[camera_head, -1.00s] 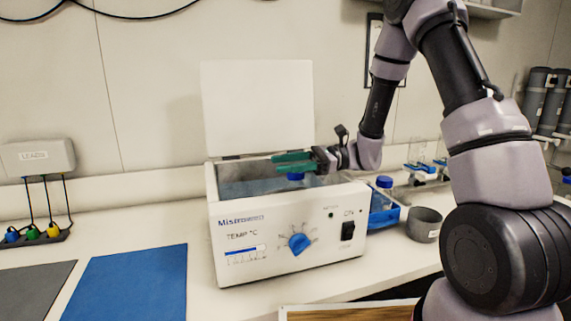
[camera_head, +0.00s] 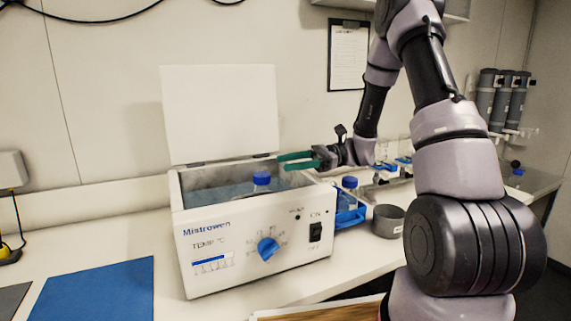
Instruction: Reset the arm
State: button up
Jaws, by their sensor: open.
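My gripper (camera_head: 297,161) has green fingers and is at the right rear edge of the white water bath (camera_head: 196,269), above its open top. The fingers are apart and hold nothing. A blue-capped bottle (camera_head: 261,180) stands in the bath, to the left of the fingertips and apart from them; its lower part is hidden by the bath's front wall. The bath's white lid (camera_head: 220,112) stands open at the back. My arm reaches down from the upper right.
Right of the bath are a blue rack (camera_head: 350,217) with a blue-capped bottle (camera_head: 349,184) and a grey bowl (camera_head: 388,220). A blue mat (camera_head: 98,290) lies at left. A clipboard (camera_head: 348,55) hangs on the wall behind my arm.

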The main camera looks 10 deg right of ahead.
jog(key=s+r+n+h, duration=0.1)
jog(key=s, duration=0.1)
jog(key=s+r+n+h, duration=0.1)
jog(key=h, duration=0.1)
jog(key=s+r+n+h, duration=0.1)
jog(key=s+r, duration=0.1)
jog(key=shift+s+d+n+h, duration=0.3)
jog(key=shift+s, duration=0.05)
jog(key=s+d+r+n+t+h, duration=0.4)
jog(key=s+d+r+t+h, duration=0.5)
jog(key=d+r+t+h, duration=0.1)
jog(key=shift+s+d+r+n+t+h, duration=0.3)
jog(key=shift+d+r+n+t+h, duration=0.1)
jog(key=shift+d+r+t, duration=0.6)
jog(key=shift+a+f, duration=0.15)
jog(key=shift+f, duration=0.05)
